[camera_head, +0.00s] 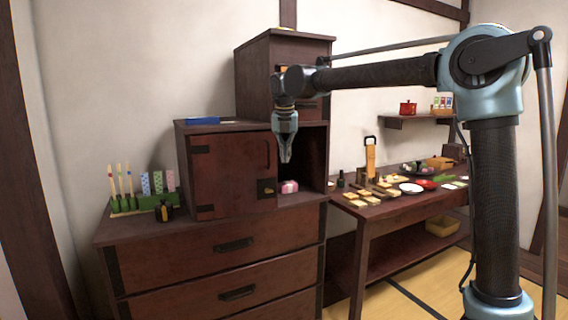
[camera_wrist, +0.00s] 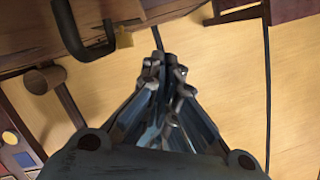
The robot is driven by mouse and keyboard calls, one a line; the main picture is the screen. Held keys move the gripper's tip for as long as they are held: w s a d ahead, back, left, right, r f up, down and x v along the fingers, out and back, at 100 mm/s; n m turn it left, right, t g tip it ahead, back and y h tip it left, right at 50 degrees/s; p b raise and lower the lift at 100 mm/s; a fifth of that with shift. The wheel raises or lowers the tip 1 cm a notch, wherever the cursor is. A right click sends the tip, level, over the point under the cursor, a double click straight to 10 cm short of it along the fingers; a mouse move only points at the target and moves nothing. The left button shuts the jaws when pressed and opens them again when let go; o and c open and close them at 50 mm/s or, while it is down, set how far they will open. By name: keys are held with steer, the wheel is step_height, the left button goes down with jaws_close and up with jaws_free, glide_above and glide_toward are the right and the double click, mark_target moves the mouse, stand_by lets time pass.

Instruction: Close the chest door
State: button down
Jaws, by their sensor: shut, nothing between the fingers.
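The dark wooden chest (camera_head: 255,115) stands against the wall on top of a wider drawer base. I cannot tell the door's exact angle. My gripper (camera_head: 285,160) points down, shut and empty, in front of the opening beside the door's handle edge. In the wrist view my gripper (camera_wrist: 165,58) is shut, near a wooden edge with a black handle (camera_wrist: 85,30).
Candle-like sticks and patterned blocks in a green holder (camera_head: 143,203) stand left on the drawer base (camera_head: 215,235). A blue item (camera_head: 202,121) lies on the chest. A table (camera_head: 385,212) with food stands at the right, below a wall shelf (camera_head: 415,120). Tatami floor shows in front.

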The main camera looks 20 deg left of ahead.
steer(key=a+v, duration=0.1)
steer(key=v, duration=0.5)
step_height(320, 180, down, 4)
steer(key=s+d+m+t+y, duration=0.2)
steer(key=m+y, duration=0.1)
steer(key=m, duration=1.3)
steer(key=m+t+y, duration=0.2)
steer(key=m+y, duration=0.1)
steer(key=m, duration=1.3)
glide_toward(275, 179)
step_height(275, 179, down, 3)
steer(key=shift+w+a+f, duration=0.1)
steer(key=shift+w+a, duration=0.45)
steer(key=shift+a, duration=0.15)
steer(key=shift+w+a, duration=0.5)
steer(key=shift+a, duration=0.2)
